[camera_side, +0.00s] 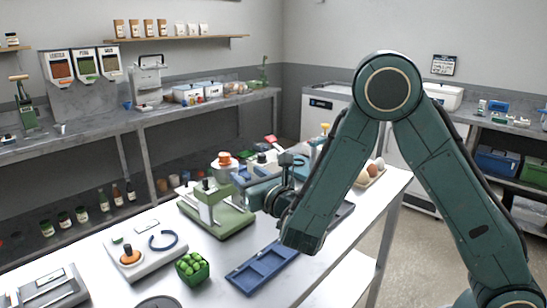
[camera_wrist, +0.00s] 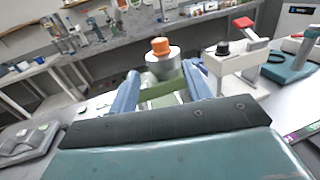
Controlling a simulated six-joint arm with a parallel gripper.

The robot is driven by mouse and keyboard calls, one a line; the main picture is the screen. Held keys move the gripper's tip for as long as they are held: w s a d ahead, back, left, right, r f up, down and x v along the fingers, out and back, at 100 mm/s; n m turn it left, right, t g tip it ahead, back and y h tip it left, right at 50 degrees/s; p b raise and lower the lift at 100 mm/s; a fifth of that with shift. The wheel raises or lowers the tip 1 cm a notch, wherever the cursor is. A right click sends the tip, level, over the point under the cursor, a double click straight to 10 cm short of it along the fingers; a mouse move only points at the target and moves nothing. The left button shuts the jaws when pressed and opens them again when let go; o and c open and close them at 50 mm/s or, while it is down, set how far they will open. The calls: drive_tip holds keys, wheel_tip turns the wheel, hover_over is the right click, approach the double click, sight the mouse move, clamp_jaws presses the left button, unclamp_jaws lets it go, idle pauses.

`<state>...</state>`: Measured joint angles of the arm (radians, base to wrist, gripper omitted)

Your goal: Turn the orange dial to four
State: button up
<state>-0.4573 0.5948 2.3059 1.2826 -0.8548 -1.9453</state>
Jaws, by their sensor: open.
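Two orange knobs are in the side view, and I cannot tell for sure which is the task's dial. One orange dial (camera_side: 224,158) sits on a round pale base at the back of the bench. The other orange knob (camera_side: 130,257) is on a white panel at the front left, beside a dark blue ring. An orange knob on a grey cylinder also shows in the wrist view (camera_wrist: 160,46), beyond my fingers. My gripper (camera_side: 273,201) is above the bench, right of a green press. In the wrist view its fingers (camera_wrist: 161,82) are apart; neither knob is held. No dial numbers are readable.
The green press (camera_side: 217,217) stands close to my gripper. Eggs (camera_side: 371,170) lie in a tray at the right. Some bare bench shows at front left.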

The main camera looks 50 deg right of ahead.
sight(223, 159)
drive_tip(key=shift+x, duration=6.55)
drive_tip(key=shift+c, duration=0.4)
drive_tip(key=c, duration=0.9)
drive_tip(key=shift+m+g+h, duration=0.3)
drive_tip(key=shift+m+h, duration=0.3)
drive_tip(key=shift+h, duration=0.3)
drive_tip(key=shift+a+m+g+h, duration=0.1)
drive_tip(key=shift+m+g+h, duration=1)
drive_tip(key=shift+m+h, duration=0.85)
drive_tip(key=shift+m+g+h, duration=1.15)
drive_tip(key=shift+g+h, duration=0.45)
drive_tip(key=shift+h, duration=0.45)
drive_tip(key=shift+m+g+h, duration=0.3)
drive_tip(key=shift+g, duration=0.1)
